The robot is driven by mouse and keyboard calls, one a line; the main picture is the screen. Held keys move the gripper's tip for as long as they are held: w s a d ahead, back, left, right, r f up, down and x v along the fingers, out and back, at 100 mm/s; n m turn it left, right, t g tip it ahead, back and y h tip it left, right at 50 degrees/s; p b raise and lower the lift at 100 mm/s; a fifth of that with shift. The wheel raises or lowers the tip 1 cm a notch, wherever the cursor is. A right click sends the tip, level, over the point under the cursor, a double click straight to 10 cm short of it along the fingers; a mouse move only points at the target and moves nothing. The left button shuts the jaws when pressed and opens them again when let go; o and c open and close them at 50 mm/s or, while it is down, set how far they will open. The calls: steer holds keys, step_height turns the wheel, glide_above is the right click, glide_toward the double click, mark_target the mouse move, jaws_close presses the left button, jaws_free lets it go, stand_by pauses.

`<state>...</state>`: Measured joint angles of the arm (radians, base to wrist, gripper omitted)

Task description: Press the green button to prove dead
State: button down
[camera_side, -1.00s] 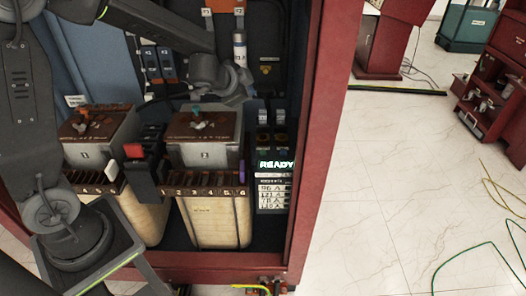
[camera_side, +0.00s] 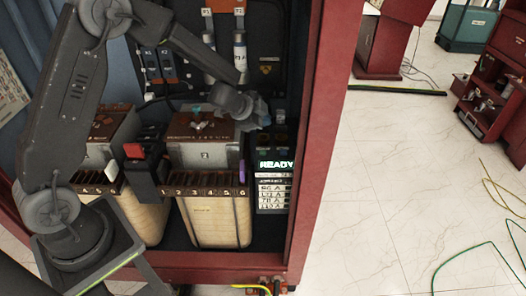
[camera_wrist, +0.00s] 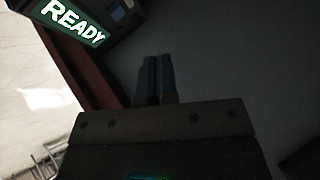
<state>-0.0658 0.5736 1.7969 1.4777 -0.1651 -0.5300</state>
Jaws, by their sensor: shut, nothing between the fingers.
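A lit display reading "READY" (camera_side: 276,165) tops a small panel at the right inside the red cabinet. It also shows at the top left of the wrist view (camera_wrist: 72,22). My gripper (camera_side: 263,113) is above and behind this display, near the cabinet's right wall. In the wrist view my gripper's fingers (camera_wrist: 157,78) are shut together with nothing between them, over a dark surface. Small dark fittings (camera_side: 280,142) sit just above the display, partly hidden by my gripper. I cannot make out a green button in either view.
Two brown-topped transformer blocks stand left of the display; the nearer one is marked 2 (camera_side: 205,155). The red cabinet post (camera_side: 325,120) bounds the right side.

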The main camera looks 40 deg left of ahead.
mark_target(263, 152)
steer(key=shift+f, duration=4.3)
steer(key=shift+f, duration=0.1)
steer(key=shift+f, duration=0.3)
steer(key=shift+f, duration=0.45)
steer(key=shift+r, duration=0.9)
steer(key=shift+r, duration=0.1)
steer(key=shift+r, duration=2.4)
